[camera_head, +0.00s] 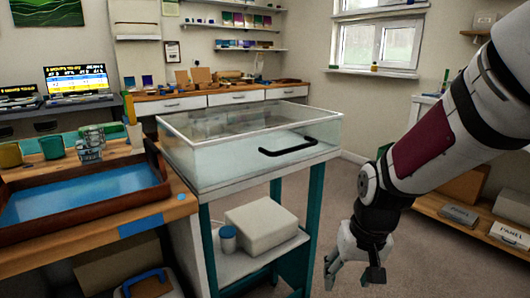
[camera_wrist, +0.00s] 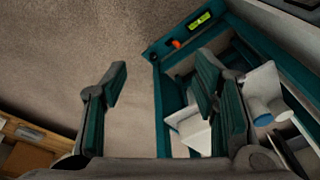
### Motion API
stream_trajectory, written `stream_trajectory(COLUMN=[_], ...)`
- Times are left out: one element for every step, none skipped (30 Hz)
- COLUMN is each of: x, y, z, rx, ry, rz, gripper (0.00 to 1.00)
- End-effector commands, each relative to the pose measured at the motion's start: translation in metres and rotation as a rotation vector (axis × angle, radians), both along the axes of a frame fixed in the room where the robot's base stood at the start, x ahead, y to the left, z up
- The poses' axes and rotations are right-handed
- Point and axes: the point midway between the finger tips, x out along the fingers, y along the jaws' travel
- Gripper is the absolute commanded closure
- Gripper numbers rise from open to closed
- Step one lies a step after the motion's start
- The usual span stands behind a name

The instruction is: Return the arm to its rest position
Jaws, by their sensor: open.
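My gripper (camera_head: 352,280) hangs low at the right of the head view, over the carpeted floor and to the right of the teal-legged stand (camera_head: 312,215). My arm comes down from the upper right of the head view, bent at the wrist.
A clear-lidded case (camera_head: 215,165) with a black handle tops the stand; a white box (camera_head: 265,225) and cup (camera_head: 228,240) are on its shelf. A brown-rimmed tray (camera_head: 160,190) with blue contents sits left. A low wooden shelf (camera_head: 440,222) stands right. Carpet (camera_head: 420,275) lies open between.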

Motion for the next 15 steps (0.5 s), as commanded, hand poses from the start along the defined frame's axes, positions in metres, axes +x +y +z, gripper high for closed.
stream_trajectory(x=[-0.014, -0.024, -0.037, -0.047, -0.057, -0.071, -0.081, -0.092, -0.106, -0.117, -0.128, -0.143, -0.154, -0.164, -0.177], y=[-0.001, -0.002, -0.003, -0.003, -0.004, -0.005, -0.006, -0.007, -0.008, -0.008, -0.009, -0.011, -0.012, -0.012, -0.013], z=[0.017, 0.025, 0.035, 0.042, 0.048, 0.057, 0.063, 0.069, 0.076, 0.081, 0.085, 0.091, 0.094, 0.097, 0.101], rx=[-0.001, -0.003, -0.003, -0.005, -0.007, -0.009, -0.011, -0.013, -0.015, -0.018, -0.019, -0.023, -0.026, -0.028, -0.031], ry=[-0.001, 0.005, 0.015, 0.021, 0.028, 0.035, 0.042, 0.049, 0.056, 0.062, 0.069, 0.078, 0.084, 0.091, 0.099], rz=[0.003, 0.006, 0.009, 0.011, 0.014, 0.016, 0.018, 0.02, 0.022, 0.023, 0.025, 0.026, 0.027, 0.027, 0.028], gripper=[0.46, 0.46, 0.46, 0.46, 0.46, 0.46, 0.46, 0.46, 0.46, 0.46, 0.46, 0.46, 0.46, 0.46, 0.46])
